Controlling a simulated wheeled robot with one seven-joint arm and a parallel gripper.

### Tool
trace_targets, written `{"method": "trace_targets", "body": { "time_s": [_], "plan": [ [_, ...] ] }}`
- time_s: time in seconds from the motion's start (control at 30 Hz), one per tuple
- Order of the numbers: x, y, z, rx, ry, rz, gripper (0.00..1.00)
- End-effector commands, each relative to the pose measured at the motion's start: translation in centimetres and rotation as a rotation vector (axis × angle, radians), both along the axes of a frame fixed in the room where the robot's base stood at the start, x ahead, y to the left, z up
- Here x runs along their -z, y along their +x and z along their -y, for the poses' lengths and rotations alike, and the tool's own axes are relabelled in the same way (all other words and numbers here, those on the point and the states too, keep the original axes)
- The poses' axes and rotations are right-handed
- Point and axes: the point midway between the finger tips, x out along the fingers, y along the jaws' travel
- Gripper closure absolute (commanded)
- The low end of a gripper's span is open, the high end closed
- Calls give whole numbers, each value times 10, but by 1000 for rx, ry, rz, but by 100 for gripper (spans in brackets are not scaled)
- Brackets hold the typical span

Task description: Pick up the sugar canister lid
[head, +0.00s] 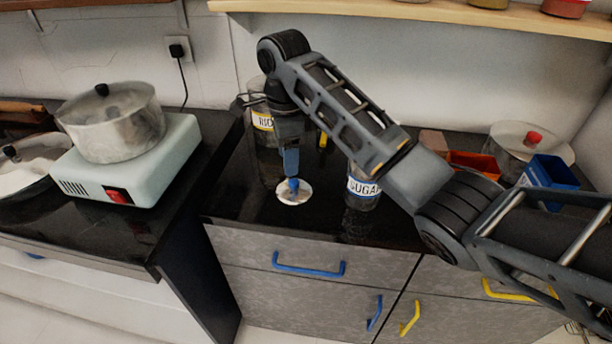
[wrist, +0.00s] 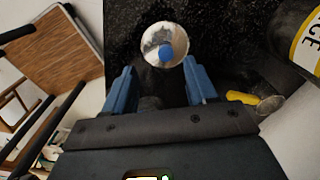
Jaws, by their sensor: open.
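The sugar canister lid (head: 300,192) is a round white disc with a blue knob, lying flat on the black counter left of the sugar canister (head: 361,188). In the wrist view the lid (wrist: 152,52) lies just beyond my fingertips, with its blue knob lined up between them. My gripper (head: 291,172) points down over the lid in the head view, and its blue fingers hide part of the lid. In the wrist view my gripper (wrist: 160,80) is open with nothing between its fingers. I cannot tell whether the fingers touch the lid.
The rice canister (head: 262,121) stands behind my gripper; it also shows in the wrist view (wrist: 300,40). A metal pot (head: 112,125) sits on a white hotplate (head: 135,170) at left. A blue box (head: 552,178) and a large clear-lidded pot (head: 520,150) stand at right.

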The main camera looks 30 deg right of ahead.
Motion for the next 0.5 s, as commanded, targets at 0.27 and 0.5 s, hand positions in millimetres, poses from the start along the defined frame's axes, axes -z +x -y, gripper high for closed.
{"method": "trace_targets", "body": {
  "time_s": [0.27,0.5],
  "plan": [
    [18,1,4,12,-8,-8,43],
    [45,1,7,12,-9,-7,43]
  ]
}}
